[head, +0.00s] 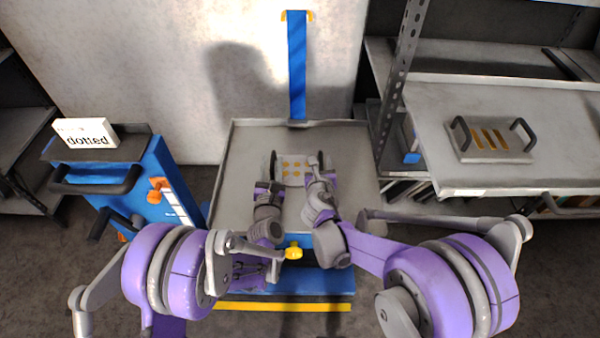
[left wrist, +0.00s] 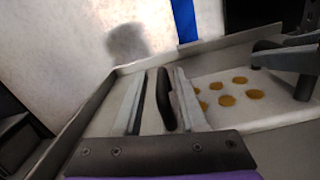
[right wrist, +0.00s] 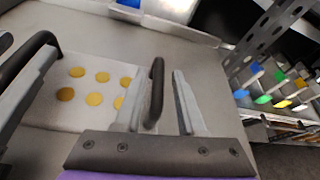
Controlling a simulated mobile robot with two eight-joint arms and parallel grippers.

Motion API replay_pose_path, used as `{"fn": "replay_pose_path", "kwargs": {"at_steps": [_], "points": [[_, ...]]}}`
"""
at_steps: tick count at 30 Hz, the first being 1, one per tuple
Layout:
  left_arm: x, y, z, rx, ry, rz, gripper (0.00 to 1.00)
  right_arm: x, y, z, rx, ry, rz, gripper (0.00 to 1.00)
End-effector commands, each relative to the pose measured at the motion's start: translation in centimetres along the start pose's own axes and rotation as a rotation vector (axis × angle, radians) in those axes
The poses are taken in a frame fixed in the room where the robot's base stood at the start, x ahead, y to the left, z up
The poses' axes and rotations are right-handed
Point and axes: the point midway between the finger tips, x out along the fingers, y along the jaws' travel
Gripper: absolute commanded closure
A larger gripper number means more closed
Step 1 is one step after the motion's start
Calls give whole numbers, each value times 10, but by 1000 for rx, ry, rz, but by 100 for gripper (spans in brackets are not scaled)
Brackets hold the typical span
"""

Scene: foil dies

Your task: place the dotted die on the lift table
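The dotted die (head: 292,165) is a pale plate with several yellow dots and a dark handle at each side. It is at the middle of the grey lift table (head: 240,165), over its surface; I cannot tell whether it touches. My left gripper (head: 270,185) is at the left handle (left wrist: 165,98), which shows between its spread fingers, nearer the right one. My right gripper (head: 318,170) is at the right handle (right wrist: 156,92), which shows between its spread fingers, nearer the left one. The arms hide part of the table's near side.
A rack (head: 460,185) at the right holds another die (head: 492,142) with slanted yellow bars and two handles. A blue cart (head: 160,180) at the left bears a white sign (head: 85,133) reading "dotted". A blue upright strip (head: 297,70) stands behind the table.

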Motion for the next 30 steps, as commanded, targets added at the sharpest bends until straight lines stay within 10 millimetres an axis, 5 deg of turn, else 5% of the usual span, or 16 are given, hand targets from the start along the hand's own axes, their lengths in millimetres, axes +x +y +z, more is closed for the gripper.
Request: {"fn": "replay_pose_path", "kwargs": {"at_steps": [17,30], "points": [[-3,-1,0,-1,0,-2,51,0,2,0,0,-1,3,53],[-83,-1,0,-2,-1,-3,51,0,2,0,0,-1,3,53]]}}
